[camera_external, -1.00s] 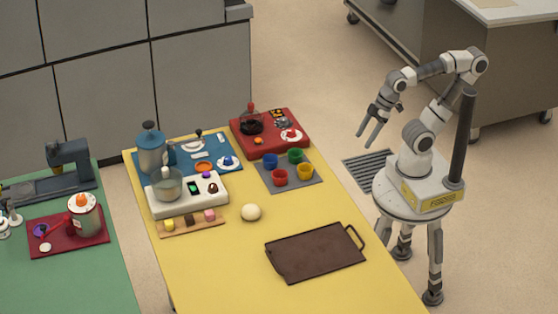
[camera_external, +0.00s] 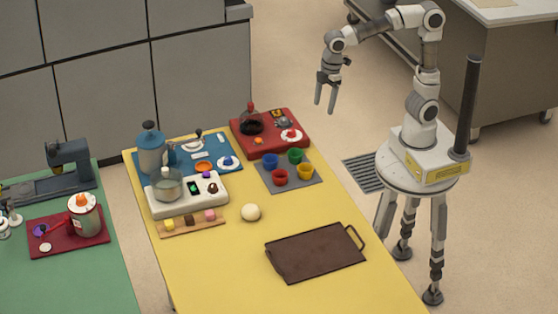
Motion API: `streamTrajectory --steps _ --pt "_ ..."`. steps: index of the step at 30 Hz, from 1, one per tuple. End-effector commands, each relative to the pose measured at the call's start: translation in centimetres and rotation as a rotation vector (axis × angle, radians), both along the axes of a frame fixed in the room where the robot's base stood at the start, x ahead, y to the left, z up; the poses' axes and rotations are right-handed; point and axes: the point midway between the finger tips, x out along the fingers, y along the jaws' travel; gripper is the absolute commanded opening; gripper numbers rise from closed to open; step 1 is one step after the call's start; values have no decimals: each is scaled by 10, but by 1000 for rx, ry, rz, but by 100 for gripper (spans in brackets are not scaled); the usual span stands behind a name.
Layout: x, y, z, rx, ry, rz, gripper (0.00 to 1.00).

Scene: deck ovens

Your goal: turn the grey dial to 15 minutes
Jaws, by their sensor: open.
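A red panel (camera_external: 240,143) stands at the far right corner of the yellow table. On it is a small grey part (camera_external: 282,123) that may be the grey dial; it is too small to read any minute mark or setting. Beside it on the panel are a white disc with a red knob (camera_external: 291,134) and a round black part (camera_external: 251,127). My gripper (camera_external: 325,108) is open and empty, fingers pointing down. It hangs in the air to the right of the red panel, apart from it.
A grey mat with several coloured cups (camera_external: 289,184), a pale ball (camera_external: 251,212), a brown tray (camera_external: 315,256), a white panel (camera_external: 187,209) and a blue panel (camera_external: 216,170) are on the yellow table (camera_external: 230,275). A green table (camera_external: 85,285) stands at left.

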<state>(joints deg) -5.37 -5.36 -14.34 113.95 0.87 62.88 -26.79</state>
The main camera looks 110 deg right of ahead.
Motion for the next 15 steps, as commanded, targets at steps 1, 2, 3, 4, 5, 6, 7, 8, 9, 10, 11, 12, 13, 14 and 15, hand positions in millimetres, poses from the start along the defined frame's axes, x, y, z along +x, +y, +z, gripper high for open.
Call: streamTrajectory --steps 1,2,3,4,5,6,7,8,9,10,11,12,13,14,15 --pt "13 -6 17 -14 35 24 72" --pt "20 -10 20 -22 52 39 72" --pt "29 -14 24 -33 75 60 72" --pt "36 -18 27 -41 92 75 72" --pt "43 -22 30 -50 109 91 72" --pt "51 -27 33 -62 133 112 72" --pt "57 -30 35 -71 151 130 72" --pt "64 -34 37 -81 168 147 72" --pt "72 -38 40 -95 192 170 72" --pt "77 -42 42 -105 212 187 72" --pt "83 -45 43 -115 230 204 72" --pt "91 -49 45 -129 256 229 72" --pt "96 -53 46 -140 276 248 72" --pt "102 -56 48 -151 294 267 72" --pt "108 -60 49 -166 320 292 72"
